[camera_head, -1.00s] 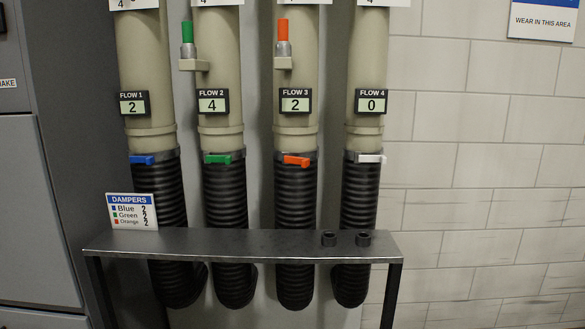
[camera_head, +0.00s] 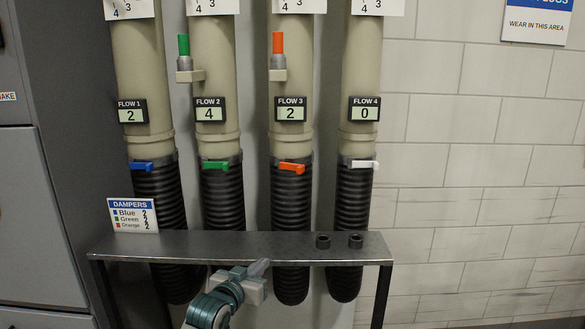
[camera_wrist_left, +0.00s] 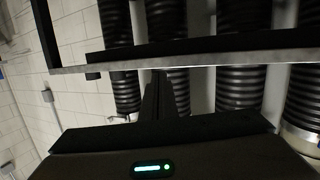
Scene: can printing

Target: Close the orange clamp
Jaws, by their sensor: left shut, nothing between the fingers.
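The orange clamp (camera_head: 292,167) sits on the metal collar where the third pipe meets its black ribbed hose, below the FLOW 3 display (camera_head: 291,109), which reads 2. Its lever lies across the collar, tilting slightly down to the right. My left gripper (camera_head: 259,268) is shut and empty, low at the front edge of the metal shelf, well below the clamp and apart from it. In the left wrist view its dark fingers (camera_wrist_left: 158,95) are together near the shelf edge. The clamp cannot be made out in that view. My right gripper is not in view.
The metal shelf (camera_head: 180,243) spans in front of the hoses and bears two small dark rings (camera_head: 323,241). A DAMPERS sign (camera_head: 133,215) stands at its left. Blue (camera_head: 150,166), green (camera_head: 215,165) and white (camera_head: 361,164) clamps sit on neighbouring pipes. A tiled wall is right.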

